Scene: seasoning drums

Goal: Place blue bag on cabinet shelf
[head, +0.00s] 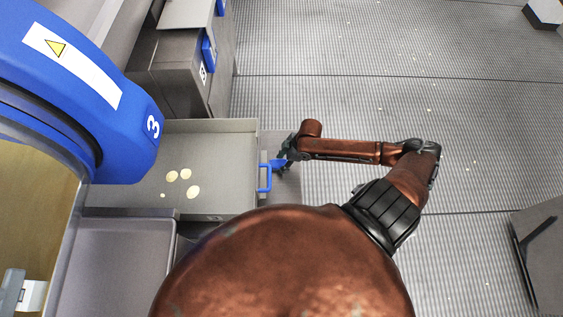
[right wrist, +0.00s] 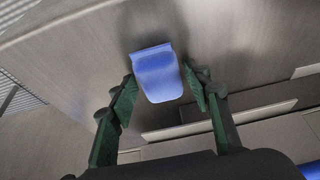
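No blue bag can be made out in either view. My right gripper (head: 287,155) is beside the front of a pulled-out grey drawer (head: 225,140), close to its blue handle (head: 265,178). In the right wrist view the two dark green fingers of my right gripper (right wrist: 162,84) stand apart. A blue handle-like piece (right wrist: 158,72) on a metal face lies between them, with gaps visible at both sides. My left gripper is not in view.
The drawer holds several pale round spots (head: 186,174). A blue drum (head: 85,85) marked 3 fills the upper left. A cabinet (head: 170,75) with blue handles stands behind the drawer. The ribbed floor (head: 400,60) to the right is mostly clear. A grey block (head: 545,250) stands at lower right.

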